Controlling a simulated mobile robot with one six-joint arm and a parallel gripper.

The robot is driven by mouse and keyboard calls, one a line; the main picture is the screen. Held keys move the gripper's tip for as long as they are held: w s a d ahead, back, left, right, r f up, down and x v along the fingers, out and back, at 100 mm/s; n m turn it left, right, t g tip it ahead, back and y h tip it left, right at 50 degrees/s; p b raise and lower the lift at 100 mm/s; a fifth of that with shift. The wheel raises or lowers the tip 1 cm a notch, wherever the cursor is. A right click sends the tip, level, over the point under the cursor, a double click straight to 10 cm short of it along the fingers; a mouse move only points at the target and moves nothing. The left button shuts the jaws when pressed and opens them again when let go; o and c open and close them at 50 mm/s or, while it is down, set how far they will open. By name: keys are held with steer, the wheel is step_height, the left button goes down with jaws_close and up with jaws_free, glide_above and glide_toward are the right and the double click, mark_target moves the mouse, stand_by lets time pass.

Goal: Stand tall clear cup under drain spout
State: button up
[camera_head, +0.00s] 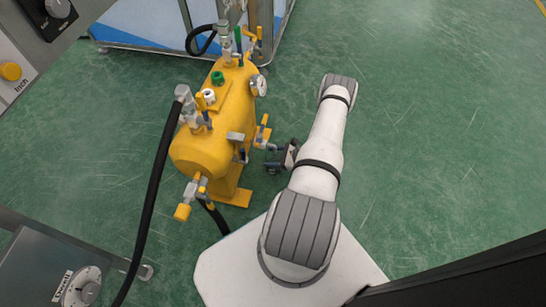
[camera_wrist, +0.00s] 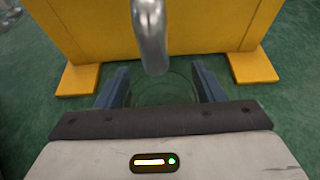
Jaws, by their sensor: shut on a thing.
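My gripper (camera_wrist: 161,84) is shut on the tall clear cup (camera_wrist: 172,98), with one blue-grey finger on each side. The cup is see-through, and only its faint round outline shows between the fingers. The grey metal drain spout (camera_wrist: 150,35) comes down from the top of the wrist view, and its rounded end overlaps the far part of the cup's outline. I cannot tell the height gap between them or whether the cup touches the floor. In the head view my gripper (camera_head: 272,158) is beside the yellow tank (camera_head: 212,125), on its right; I cannot make out the cup there.
The tank stands on yellow feet (camera_wrist: 77,80) on the green floor (camera_head: 430,130). Black hoses (camera_head: 153,200) run at its left. Grey control panels stand at the left edge, and a blue-white cart (camera_head: 140,35) is behind. The floor to the right is clear.

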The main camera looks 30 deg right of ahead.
steer(key=shift+f, duration=0.1)
steer(key=shift+f+b, duration=0.15)
steer(key=shift+b, duration=0.15)
steer(key=o, duration=1.3)
